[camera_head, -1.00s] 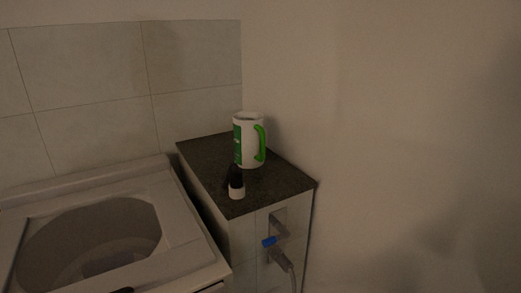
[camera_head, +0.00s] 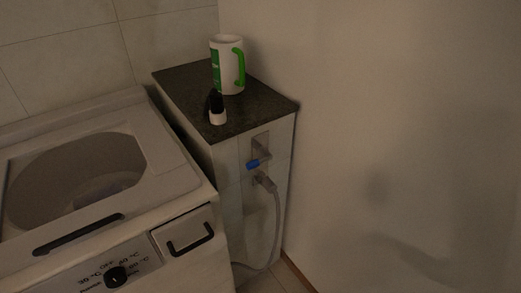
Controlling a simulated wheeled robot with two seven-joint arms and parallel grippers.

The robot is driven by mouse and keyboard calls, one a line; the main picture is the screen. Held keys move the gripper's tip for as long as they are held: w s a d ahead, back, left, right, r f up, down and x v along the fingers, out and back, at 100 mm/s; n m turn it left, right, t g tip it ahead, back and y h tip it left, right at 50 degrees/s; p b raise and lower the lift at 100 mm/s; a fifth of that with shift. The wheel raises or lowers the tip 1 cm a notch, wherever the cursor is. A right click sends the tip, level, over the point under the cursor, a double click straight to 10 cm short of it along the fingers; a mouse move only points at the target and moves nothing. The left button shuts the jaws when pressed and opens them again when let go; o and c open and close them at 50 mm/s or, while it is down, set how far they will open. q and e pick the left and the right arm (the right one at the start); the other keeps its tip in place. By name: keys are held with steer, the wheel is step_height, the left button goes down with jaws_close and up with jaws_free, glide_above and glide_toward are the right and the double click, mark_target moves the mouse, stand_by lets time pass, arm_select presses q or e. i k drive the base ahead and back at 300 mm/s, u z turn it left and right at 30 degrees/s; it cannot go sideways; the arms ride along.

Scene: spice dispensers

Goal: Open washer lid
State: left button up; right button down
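The washer (camera_head: 187,180) stands at the lower left, a white top-loading machine. Its lid (camera_head: 75,178) is on top, with a large dark oval area that looks like a window or an opening; I cannot tell which. A black handle bar (camera_head: 79,234) runs along the front edge of the top. The front panel has a black dial (camera_head: 116,277) with temperature marks and a drawer (camera_head: 184,240) with a black handle. Neither of my grippers shows in the head view.
A tiled ledge with a dark top (camera_head: 257,107) stands right of the washer. It holds a white and green mug (camera_head: 226,70) and a small black and white bottle (camera_head: 217,109). A blue-handled tap (camera_head: 254,164) and hose (camera_head: 276,212) are on its front. A bare wall fills the right.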

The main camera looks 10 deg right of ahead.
mark_target(174, 177)
steer(key=u, duration=0.25)
steer(key=k, duration=0.5)
steer(key=u, duration=1.25)
steer(key=i, duration=0.7)
steer(key=z, duration=0.5)
